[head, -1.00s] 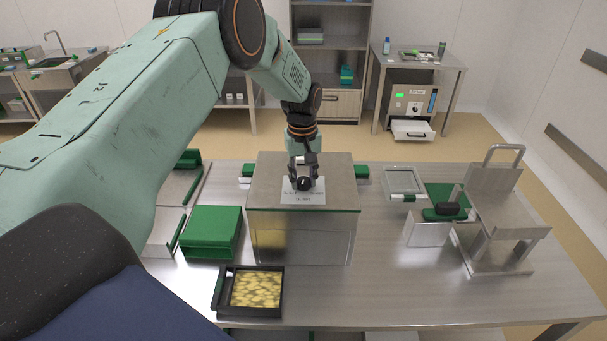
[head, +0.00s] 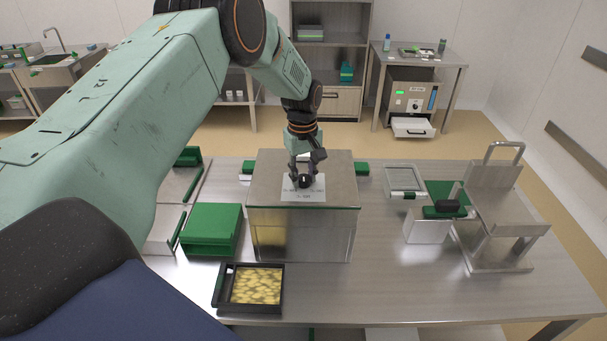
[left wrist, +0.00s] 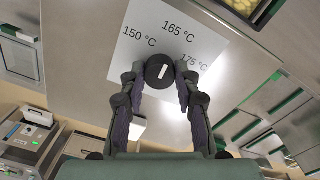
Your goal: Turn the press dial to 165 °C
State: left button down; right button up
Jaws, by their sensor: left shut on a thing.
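The press dial (left wrist: 159,71) is a round black knob with a white pointer mark, on a white label (left wrist: 205,38) printed 150 °C, 165 °C and 175 °C. In the left wrist view the mark tilts up and slightly right, roughly toward 165 °C. In the head view the dial (head: 305,182) sits on top of the steel press housing (head: 262,180). My left gripper (head: 306,177) reaches down from above and is shut on the dial. The left wrist view shows its fingers (left wrist: 160,80) on either side of the knob. My right gripper is not in view.
A green box (head: 210,226) stands left of the housing, and a black tray of yellow food (head: 224,303) in front. The front right of the table is clear.

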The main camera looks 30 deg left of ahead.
aim_at(303, 178)
pick_arm(q)
jog(key=c, duration=1.3)
grip_release()
jog(key=shift+w+r, duration=0.15)
jog(key=o, duration=0.3)
jog(key=r, duration=1.1)
jog(key=shift+s+r, duration=0.2)
jog(key=shift+r, duration=0.2)
jog(key=shift+s, duration=0.1)
